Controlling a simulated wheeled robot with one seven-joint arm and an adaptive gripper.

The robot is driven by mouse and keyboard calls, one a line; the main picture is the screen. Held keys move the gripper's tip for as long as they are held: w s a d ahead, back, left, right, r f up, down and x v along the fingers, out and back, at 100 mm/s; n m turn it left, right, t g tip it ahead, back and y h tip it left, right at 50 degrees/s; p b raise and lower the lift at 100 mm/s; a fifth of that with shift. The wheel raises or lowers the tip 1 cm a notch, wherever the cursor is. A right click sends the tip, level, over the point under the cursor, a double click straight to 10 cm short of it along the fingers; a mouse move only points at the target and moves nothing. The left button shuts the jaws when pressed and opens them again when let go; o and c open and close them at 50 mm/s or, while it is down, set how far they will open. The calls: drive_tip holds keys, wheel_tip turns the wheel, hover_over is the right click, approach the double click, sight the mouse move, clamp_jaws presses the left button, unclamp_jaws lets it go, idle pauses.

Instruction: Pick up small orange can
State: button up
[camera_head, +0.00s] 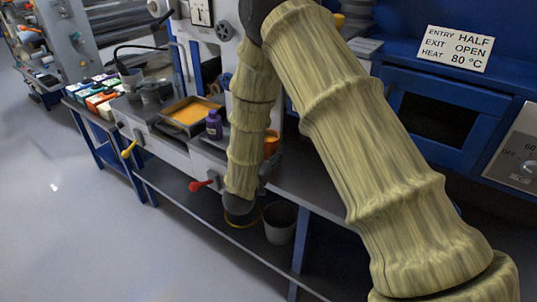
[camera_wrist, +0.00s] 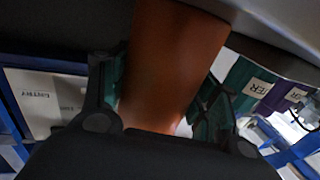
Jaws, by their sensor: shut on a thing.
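The small orange can (camera_head: 271,142) shows in the head view just right of my sleeved forearm, partly hidden by it. In the wrist view the orange can (camera_wrist: 172,60) fills the middle, between the two dark green-padded fingers of my gripper (camera_wrist: 163,88). My gripper is shut on it, with one finger on each side. In the head view my gripper (camera_head: 264,172) is mostly hidden behind the forearm, below the can. Whether the can touches the bench is hard to tell.
A purple bottle (camera_head: 214,124) and a tray of orange liquid (camera_head: 190,115) are left of my arm. Several colored boxes (camera_head: 98,98) stand farther left. A grey bucket (camera_head: 280,222) is on the lower shelf. A blue oven (camera_head: 440,115) is at right. Open floor lies left.

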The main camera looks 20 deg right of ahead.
drive_tip(key=shift+r, duration=0.2)
drive_tip(key=shift+r, duration=0.2)
wheel_tip(320, 180, up, 3)
drive_tip(key=shift+f+b, duration=0.1)
drive_tip(key=shift+b, duration=0.25)
drive_tip(key=s+d+r+b+v, duration=0.1)
drive_tip(key=d+b+v, duration=0.1)
drive_tip(key=v, duration=1.3)
drive_tip(key=shift+s+a+r, duration=0.15)
drive_tip(key=shift+s+r, duration=0.1)
drive_tip(key=shift+s, duration=0.4)
drive_tip(key=shift+w, duration=0.1)
